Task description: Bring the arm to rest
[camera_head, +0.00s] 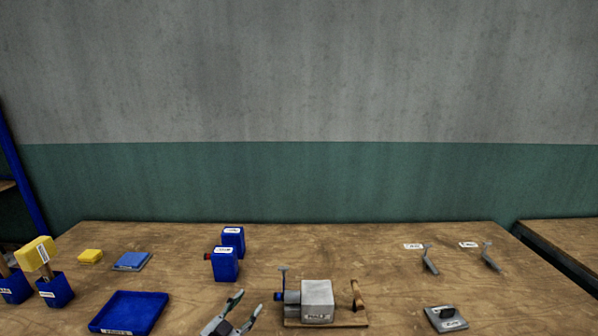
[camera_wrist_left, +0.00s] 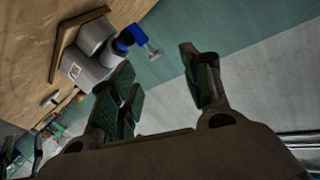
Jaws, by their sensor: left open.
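My left gripper (camera_head: 237,311) comes up from the bottom edge of the head view, left of the grey press (camera_head: 317,300). Its two fingers are spread apart with nothing between them. In the left wrist view the open fingers of the left gripper (camera_wrist_left: 165,85) point towards the wall. The grey press (camera_wrist_left: 92,55) with its blue part shows beyond them at the upper left, apart from the fingers.
A blue tray (camera_head: 130,312) lies left of my gripper. Two blue boxes (camera_head: 225,264) stand behind it. Two grey levers (camera_head: 430,262) and a grey plate (camera_head: 446,318) lie at the right. The table's back middle is clear.

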